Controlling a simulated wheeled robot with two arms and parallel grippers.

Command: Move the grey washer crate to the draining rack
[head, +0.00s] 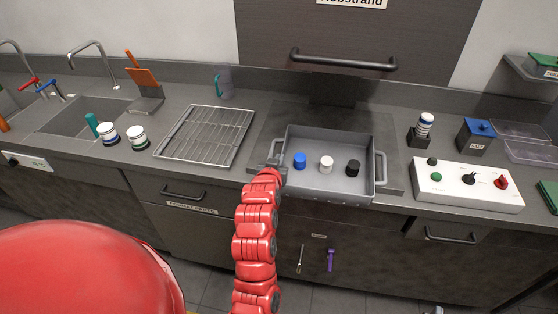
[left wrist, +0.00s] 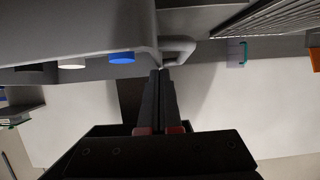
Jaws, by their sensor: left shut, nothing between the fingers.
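The grey washer crate (head: 330,186) stands on the counter right of centre in the head view, with a handle at each side. Blue, white and black capped pieces stand in it. The draining rack (head: 207,135), a flat wire grid, lies on the counter left of the crate with nothing on it. My left gripper (head: 272,164) is at the crate's left handle. In the left wrist view my left fingers (left wrist: 161,76) are shut and empty, with tips close by the handle (left wrist: 180,48); I cannot tell whether they touch. My right gripper is out of view.
Two white-and-dark jars (head: 109,135) and a sink (head: 85,117) are left of the rack. A clear jug (head: 223,82) stands behind it. A white control box (head: 468,187) is right of the crate. A dark hood (head: 340,45) hangs above the crate.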

